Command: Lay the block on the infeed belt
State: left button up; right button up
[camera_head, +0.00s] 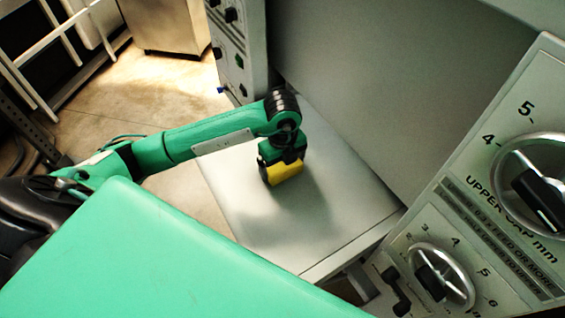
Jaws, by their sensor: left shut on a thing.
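My left gripper (272,177) reaches in from the left and points down over the infeed belt (330,226), a pale flat surface in the middle of the view. It is shut on the yellow block (287,172), which shows at the gripper's lower end. The fingers hide part of the block. A soft shadow lies on the belt around and below them. I cannot tell whether the block touches the belt or hangs a little above it. My right gripper is not in view.
A grey machine wall (390,90) rises behind the belt. A panel with dials (530,185) stands at the right, and a panel with black knobs (236,50) at the upper left. The belt's near part is bare. A white rack (38,48) stands far left.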

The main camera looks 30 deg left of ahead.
pick_arm(q)
jog(key=shift+f, duration=0.2)
jog(key=o, duration=0.9)
jog(key=shift+c, duration=0.2)
jog(key=shift+r, duration=0.15)
jog(key=shift+r, duration=0.2)
notch_tip(320, 180, up, 12)
jog(key=b, duration=0.3)
jog(key=shift+f, duration=0.15)
